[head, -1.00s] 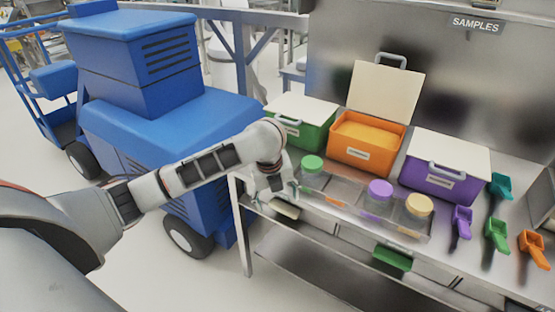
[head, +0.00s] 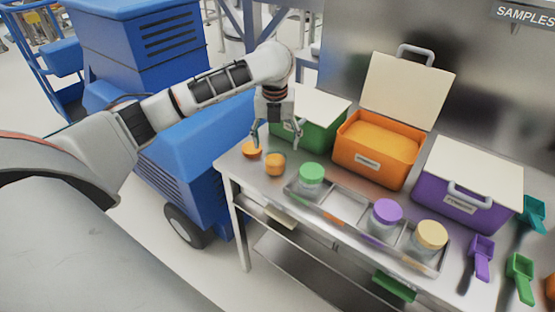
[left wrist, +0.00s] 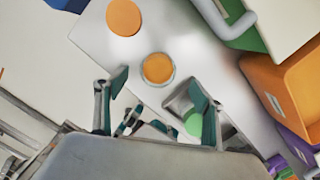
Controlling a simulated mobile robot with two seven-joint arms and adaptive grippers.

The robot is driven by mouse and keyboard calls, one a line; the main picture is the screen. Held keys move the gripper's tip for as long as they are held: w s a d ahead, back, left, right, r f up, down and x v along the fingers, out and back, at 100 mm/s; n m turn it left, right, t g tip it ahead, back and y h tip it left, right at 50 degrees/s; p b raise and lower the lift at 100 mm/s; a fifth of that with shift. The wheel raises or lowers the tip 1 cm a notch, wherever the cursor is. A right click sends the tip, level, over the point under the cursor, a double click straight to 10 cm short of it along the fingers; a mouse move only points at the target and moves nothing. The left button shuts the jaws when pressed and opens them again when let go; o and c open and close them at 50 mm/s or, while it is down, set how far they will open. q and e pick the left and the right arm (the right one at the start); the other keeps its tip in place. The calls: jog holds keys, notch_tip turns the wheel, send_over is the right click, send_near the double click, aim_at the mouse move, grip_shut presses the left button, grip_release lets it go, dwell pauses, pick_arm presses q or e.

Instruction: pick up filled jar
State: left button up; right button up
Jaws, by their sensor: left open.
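The filled jar (head: 275,165), a small clear jar with orange contents, stands upright near the table's left end. In the left wrist view the jar (left wrist: 158,68) shows from above as an orange disc in a clear rim, with no lid on. A flat orange disc, perhaps its lid (head: 251,149), lies left of it on the table. My left gripper (head: 276,142) points down above and behind the jar, fingers spread and empty. In the left wrist view its fingertips (left wrist: 158,84) spread to either side, with the jar just beyond them. My right gripper is not in view.
A metal tray (head: 346,200) holds jars with green (head: 312,173), purple (head: 388,210) and yellow (head: 432,234) lids. Behind stand green (head: 322,138), orange (head: 372,174) and purple (head: 455,205) bins; the orange one is open. Colored scoops lie at right. A blue vehicle (head: 200,150) stands left.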

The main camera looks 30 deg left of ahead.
aim_at(275, 153)
pick_arm(q)
jog(key=shift+s+f, duration=0.15)
jog(key=shift+f, duration=0.3)
jog(key=shift+w+a+f, duration=0.1)
jog(key=shift+w+f, duration=0.05)
jog(key=shift+f, duration=1.05)
jog(key=shift+w+a+f, duration=0.1)
jog(key=shift+f, duration=1.1)
jog(key=c, duration=1.4)
